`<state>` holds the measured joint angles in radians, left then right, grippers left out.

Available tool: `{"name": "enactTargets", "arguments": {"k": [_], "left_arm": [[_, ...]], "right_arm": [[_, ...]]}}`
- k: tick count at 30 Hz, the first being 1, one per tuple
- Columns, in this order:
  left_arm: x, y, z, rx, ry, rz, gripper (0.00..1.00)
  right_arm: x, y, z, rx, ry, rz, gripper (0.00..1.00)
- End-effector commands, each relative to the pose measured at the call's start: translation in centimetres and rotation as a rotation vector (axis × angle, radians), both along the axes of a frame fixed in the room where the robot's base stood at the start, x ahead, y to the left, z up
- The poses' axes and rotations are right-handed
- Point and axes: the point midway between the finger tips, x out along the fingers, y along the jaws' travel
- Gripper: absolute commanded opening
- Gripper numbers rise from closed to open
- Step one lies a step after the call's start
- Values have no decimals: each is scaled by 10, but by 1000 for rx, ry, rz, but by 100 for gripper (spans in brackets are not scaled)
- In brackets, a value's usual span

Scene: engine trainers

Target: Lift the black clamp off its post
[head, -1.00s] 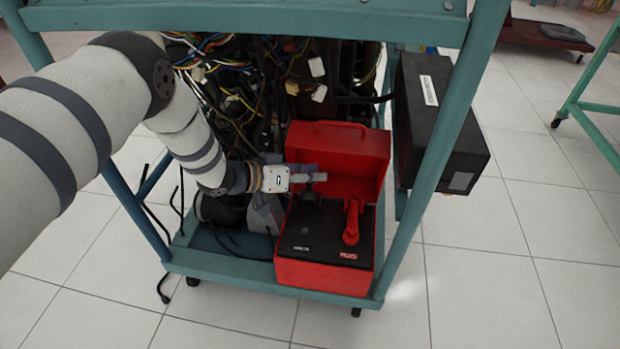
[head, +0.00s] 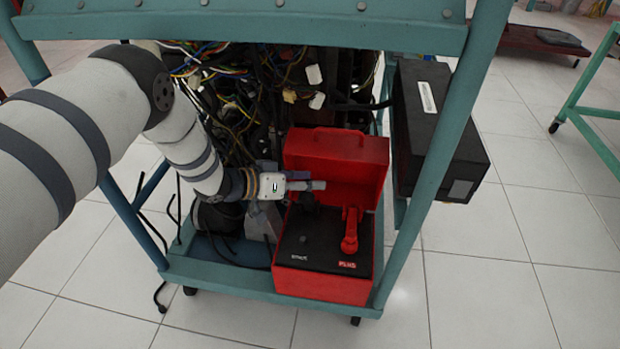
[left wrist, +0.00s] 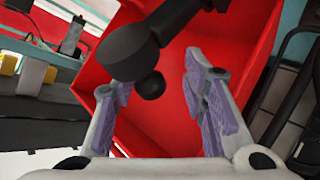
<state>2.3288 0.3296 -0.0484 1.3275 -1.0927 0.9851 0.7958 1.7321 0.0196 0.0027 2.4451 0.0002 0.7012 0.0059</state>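The black clamp (head: 308,202) is at the left of the black top of a red box (head: 322,287), dark against dark. In the left wrist view the clamp (left wrist: 128,50) shows a thick rounded end and a smaller ball below it. My left gripper (head: 318,185) reaches in from the left, just above the clamp, in front of the raised red lid. In its wrist view the left gripper (left wrist: 150,85) has its purple-padded fingers apart, with the clamp's ball in the gap between them in the picture. I cannot tell whether they touch. The post cannot be made out clearly. My right gripper is not in view.
A red clamp (head: 350,232) stands on the box's right side. The open red lid (head: 350,160) rises behind. Teal cart posts (head: 413,215) and a top beam (head: 240,27) frame the space. Loose wires (head: 225,95) hang behind; a black box (head: 437,130) is at right.

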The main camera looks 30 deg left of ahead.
Motion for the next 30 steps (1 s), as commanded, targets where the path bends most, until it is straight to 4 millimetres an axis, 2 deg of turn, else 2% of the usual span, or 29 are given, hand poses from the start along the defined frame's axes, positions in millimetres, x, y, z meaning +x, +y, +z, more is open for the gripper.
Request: {"name": "enactTargets", "arguments": {"k": [8, 21, 25, 30], "left_arm": [[-1, 1, 6, -5, -7, -2, 39], [-77, 55, 49, -5, -7, 1, 39], [-86, 61, 54, -4, -7, -1, 39], [-88, 62, 55, -4, -6, -1, 39]], "right_arm": [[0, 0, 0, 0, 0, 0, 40], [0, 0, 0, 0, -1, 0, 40], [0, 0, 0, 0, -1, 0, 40], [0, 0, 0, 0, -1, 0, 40]]}}
